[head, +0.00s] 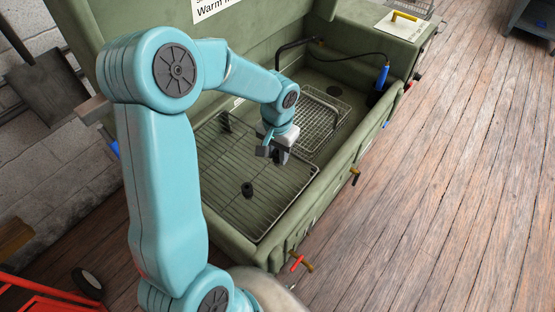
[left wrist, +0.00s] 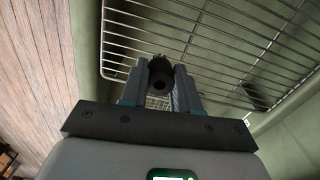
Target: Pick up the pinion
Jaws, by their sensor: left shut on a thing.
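My left gripper (head: 272,153) hangs over the wire rack inside the green parts washer in the head view. In the left wrist view its two fingers (left wrist: 161,88) are shut on the pinion (left wrist: 160,72), a dark round part with a hole in its end. Ridges that look like teeth show at its far end. In the head view the held pinion is hard to make out among the dark fingers. My right gripper is in neither view.
The wire rack (head: 222,165) carries a small dark cylinder (head: 247,189) and another dark part (head: 225,122). A wire basket (head: 330,110) stands behind. A black hose leads to a blue-handled tool (head: 382,76) at the right. The washer's rim (head: 300,205) surrounds the basin.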

